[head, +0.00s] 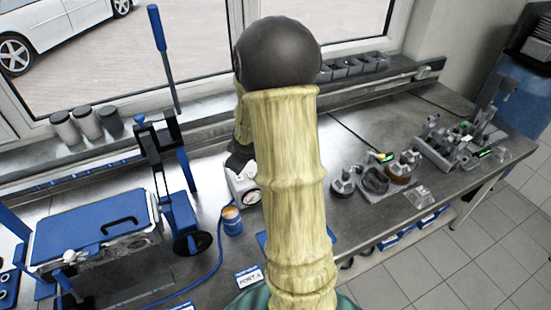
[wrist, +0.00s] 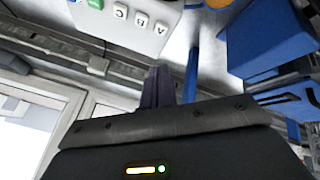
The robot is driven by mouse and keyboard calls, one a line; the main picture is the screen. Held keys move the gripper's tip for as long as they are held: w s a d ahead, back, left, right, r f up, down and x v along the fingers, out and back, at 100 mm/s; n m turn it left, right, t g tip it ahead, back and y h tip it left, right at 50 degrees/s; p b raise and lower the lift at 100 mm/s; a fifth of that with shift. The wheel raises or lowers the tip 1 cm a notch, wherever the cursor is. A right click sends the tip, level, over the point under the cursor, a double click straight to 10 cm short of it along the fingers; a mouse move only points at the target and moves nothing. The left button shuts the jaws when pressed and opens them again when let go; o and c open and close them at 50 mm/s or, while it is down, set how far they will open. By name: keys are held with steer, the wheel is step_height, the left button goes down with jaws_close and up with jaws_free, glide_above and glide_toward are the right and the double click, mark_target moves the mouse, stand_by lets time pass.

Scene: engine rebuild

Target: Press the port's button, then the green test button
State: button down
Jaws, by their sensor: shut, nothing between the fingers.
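A white box (wrist: 130,32) at the top of the wrist view carries white buttons marked C (wrist: 120,12), B (wrist: 140,20) and A (wrist: 160,28). A green button (wrist: 96,4) is cut by the top edge. My gripper (wrist: 162,70) points toward the box with its dark fingers together and empty. The fingertips look a little apart from the A button; the exact gap is unclear. In the head view my arm covers most of the white box with a gauge (head: 243,185), and my fingers are hidden. A card reading PORT A (head: 250,278) lies on the bench.
A blue-lidded case (head: 90,225) and a blue-handled stand (head: 160,140) are left of my arm. An orange-topped blue can (head: 232,220) and a blue hose (head: 205,278) are close by. Metal engine parts (head: 375,180) sit to the right on the bench (head: 345,130).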

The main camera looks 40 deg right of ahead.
steer(key=w+d+f+n+t+p, duration=0.1)
steer(key=d+n+p, duration=0.1)
steer(key=d, duration=0.6)
steer(key=w+d+f+n+t+y+p, duration=0.1)
steer(key=d+n+t+p, duration=0.1)
steer(key=d, duration=0.6)
steer(key=shift+w+d+f, duration=0.25)
steer(key=shift+w+f, duration=0.05)
steer(key=shift+w, duration=0.05)
step_height(320, 180, down, 9)
steer(key=b, duration=0.7)
steer(key=shift+b, duration=0.3)
stand_by(0.5)
steer(key=shift+f, duration=0.3)
